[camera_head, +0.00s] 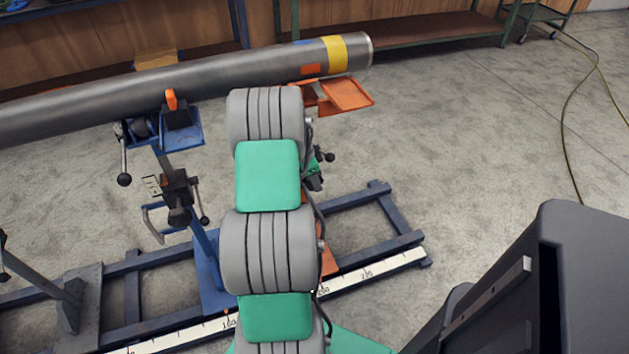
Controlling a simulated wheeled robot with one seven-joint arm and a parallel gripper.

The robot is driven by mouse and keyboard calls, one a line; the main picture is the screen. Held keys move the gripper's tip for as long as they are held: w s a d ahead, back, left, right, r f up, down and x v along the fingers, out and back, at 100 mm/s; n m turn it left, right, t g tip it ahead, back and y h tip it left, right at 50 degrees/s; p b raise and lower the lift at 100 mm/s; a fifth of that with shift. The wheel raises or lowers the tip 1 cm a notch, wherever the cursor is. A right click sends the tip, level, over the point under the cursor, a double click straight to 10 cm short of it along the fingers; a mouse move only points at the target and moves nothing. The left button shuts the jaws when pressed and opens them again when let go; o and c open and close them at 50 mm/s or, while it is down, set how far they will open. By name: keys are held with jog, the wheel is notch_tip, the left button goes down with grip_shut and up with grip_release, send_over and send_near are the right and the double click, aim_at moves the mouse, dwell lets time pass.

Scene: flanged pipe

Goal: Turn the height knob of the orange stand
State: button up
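The orange stand is mostly hidden behind my grey and green arm. Its orange top (347,93) shows under the right end of the pipe, and a strip of orange (329,264) shows low down by the rail frame. A small black knob (330,157) on a short handle sticks out just right of my arm; I cannot tell for sure whether it is the height knob. A small green and dark part (314,178), which looks like my gripper or wrist, shows close below that knob. Its fingers are hidden, and I cannot tell whether they touch anything.
A grey pipe (230,75) with a yellow band lies across the stands. A blue stand (207,262) with black-knobbed handles is left of my arm. The blue rail frame (400,215) carries a white scale (385,262).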

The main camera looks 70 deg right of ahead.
jog(key=o, duration=0.5)
jog(key=shift+c, duration=0.2)
jog(key=p+v, duration=0.1)
jog(key=v, duration=0.6)
jog(key=shift+r, duration=0.4)
